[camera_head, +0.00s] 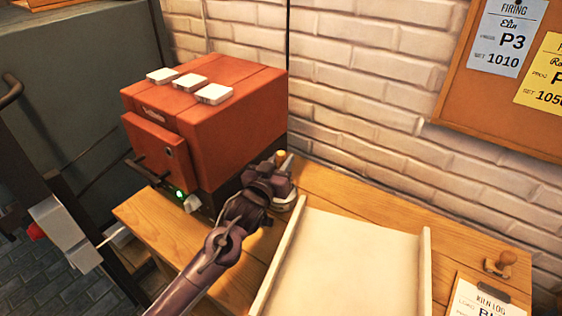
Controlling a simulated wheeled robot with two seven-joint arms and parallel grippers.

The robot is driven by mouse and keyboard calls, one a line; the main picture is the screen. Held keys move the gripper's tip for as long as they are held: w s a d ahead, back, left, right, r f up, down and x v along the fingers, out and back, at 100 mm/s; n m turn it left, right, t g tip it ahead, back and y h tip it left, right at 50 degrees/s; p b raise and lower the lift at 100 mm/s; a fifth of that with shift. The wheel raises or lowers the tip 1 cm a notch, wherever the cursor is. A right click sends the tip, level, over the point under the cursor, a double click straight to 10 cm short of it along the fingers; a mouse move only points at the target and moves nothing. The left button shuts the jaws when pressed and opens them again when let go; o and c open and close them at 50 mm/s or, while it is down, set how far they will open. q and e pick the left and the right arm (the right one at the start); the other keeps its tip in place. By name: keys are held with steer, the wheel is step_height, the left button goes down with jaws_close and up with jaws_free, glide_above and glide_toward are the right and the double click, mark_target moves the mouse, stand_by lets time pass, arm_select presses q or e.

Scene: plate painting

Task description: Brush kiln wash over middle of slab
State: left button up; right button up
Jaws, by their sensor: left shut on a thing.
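The pale slab (345,262) lies on the wooden bench at the lower middle, with raised strips along its left and right sides. Its near end runs out of the picture, and its middle looks bare. My left gripper (284,178) is beyond the slab's far left corner, beside the kiln. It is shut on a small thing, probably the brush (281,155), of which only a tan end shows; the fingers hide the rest. I cannot make out bristles or a container of kiln wash. My right gripper is not in view.
A red kiln (237,100) with several small white blocks on top stands left of my gripper, close to it. A brick wall (370,110) rises behind. A wooden-handled stamp (500,264) and a kiln log clipboard (485,300) lie right of the slab.

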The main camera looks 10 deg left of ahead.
mark_target(281, 153)
arm_select(q)
steer(key=shift+f, duration=0.25)
stand_by(0.4)
steer(key=shift+f+b, duration=0.3)
steer(key=shift+f, duration=0.05)
stand_by(0.6)
steer(key=shift+r, duration=0.1)
steer(key=shift+r+p, duration=0.6)
steer(key=shift+p, duration=0.05)
step_height(281, 153, up, 6)
steer(key=p, duration=0.5)
steer(key=shift+f, duration=0.1)
